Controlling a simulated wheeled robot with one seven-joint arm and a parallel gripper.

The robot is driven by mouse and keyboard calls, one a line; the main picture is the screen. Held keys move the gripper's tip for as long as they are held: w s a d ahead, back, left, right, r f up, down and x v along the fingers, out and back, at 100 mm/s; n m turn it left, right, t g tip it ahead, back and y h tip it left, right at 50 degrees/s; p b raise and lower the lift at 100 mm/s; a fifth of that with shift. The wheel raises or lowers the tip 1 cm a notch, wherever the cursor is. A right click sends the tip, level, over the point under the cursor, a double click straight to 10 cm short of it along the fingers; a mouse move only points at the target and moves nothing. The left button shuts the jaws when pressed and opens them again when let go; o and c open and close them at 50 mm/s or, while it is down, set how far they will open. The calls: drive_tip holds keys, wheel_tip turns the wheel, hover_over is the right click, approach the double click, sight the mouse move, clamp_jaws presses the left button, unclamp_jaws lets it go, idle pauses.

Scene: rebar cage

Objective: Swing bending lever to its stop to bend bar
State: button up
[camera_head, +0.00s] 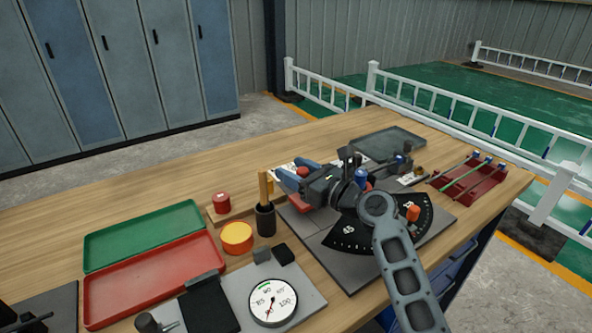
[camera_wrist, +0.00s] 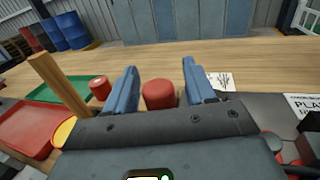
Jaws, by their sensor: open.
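The bending plate (camera_head: 349,283) lies on the bench under my arm, with a black angle scale (camera_head: 347,240) and an orange peg (camera_head: 413,213). My gripper (camera_head: 288,180) is over the plate's left far side, its blue fingers apart. In the wrist view my gripper (camera_wrist: 160,88) is open, with a red knob (camera_wrist: 158,95) showing between the fingers. The knob also shows in the head view (camera_head: 302,171). I cannot tell whether the fingers touch it. My arm and gripper body hide most of the lever and the bar being bent.
A red rack (camera_head: 477,190) with bars stands at the right. A green tray (camera_head: 145,235), a red tray (camera_head: 150,280), a yellow-orange roll (camera_head: 237,237), a dark cup (camera_head: 265,220) with a wooden handle and a dial gauge (camera_head: 273,302) lie left and front. Open bench lies behind the trays.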

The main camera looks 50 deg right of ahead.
drive_tip(key=shift+c, duration=0.3)
clamp_jaws()
drive_tip(key=shift+s, duration=0.1)
